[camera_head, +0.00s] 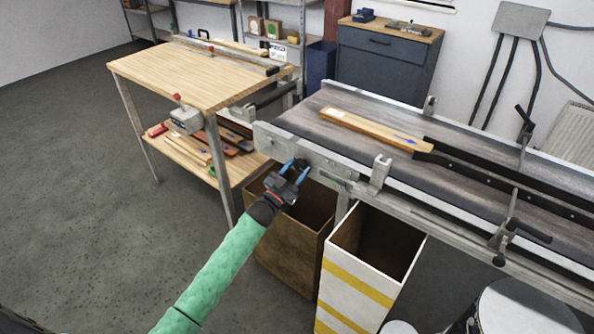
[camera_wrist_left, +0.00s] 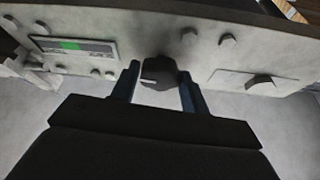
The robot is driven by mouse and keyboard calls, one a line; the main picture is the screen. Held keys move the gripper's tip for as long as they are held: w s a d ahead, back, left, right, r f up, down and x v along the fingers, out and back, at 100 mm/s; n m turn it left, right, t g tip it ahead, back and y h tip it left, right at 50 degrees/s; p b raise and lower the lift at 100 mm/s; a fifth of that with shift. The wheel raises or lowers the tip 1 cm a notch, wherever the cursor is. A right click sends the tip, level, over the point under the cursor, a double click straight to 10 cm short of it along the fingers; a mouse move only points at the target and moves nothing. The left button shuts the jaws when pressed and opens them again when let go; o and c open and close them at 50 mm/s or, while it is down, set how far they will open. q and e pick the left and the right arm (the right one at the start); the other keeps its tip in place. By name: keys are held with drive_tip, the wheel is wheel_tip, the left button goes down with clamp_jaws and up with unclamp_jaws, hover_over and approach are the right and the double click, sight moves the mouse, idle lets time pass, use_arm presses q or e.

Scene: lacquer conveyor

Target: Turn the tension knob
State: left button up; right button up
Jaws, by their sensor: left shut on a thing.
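The tension knob (camera_wrist_left: 160,75) is a dark round knob with a white mark pointing left, on the conveyor's grey metal side plate (camera_wrist_left: 225,50). In the left wrist view my left gripper (camera_wrist_left: 157,84) has one blue finger on each side of the knob and is shut on it. In the head view my left gripper (camera_head: 295,170) is at the end of the conveyor's near side rail (camera_head: 285,140), and it hides the knob there. My right gripper is not in view.
A wooden plank (camera_head: 370,129) lies on the conveyor belt (camera_head: 310,127). A brown bin (camera_head: 285,240) and a yellow-striped white bin (camera_head: 350,285) stand below the rail. A wooden workbench (camera_head: 190,80) stands left. A panel with a green display (camera_wrist_left: 70,46) is left of the knob.

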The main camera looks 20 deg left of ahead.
use_arm(q)
drive_tip(key=shift+m+g+h, duration=0.5)
drive_tip(key=shift+m+h, duration=0.3)
drive_tip(key=shift+m, duration=0.7)
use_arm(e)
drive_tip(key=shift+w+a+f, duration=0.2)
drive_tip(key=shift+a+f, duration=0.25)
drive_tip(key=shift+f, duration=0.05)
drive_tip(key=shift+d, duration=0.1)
use_arm(q)
drive_tip(key=o, duration=1)
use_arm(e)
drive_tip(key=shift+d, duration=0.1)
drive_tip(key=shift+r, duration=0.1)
use_arm(q)
drive_tip(key=shift+s+a+f+b, duration=0.25)
drive_tip(key=shift+s+b, duration=0.1)
drive_tip(key=shift+s, duration=0.05)
drive_tip(key=b+v, duration=0.1)
drive_tip(key=v, duration=0.5)
drive_tip(key=shift+s+b, duration=0.3)
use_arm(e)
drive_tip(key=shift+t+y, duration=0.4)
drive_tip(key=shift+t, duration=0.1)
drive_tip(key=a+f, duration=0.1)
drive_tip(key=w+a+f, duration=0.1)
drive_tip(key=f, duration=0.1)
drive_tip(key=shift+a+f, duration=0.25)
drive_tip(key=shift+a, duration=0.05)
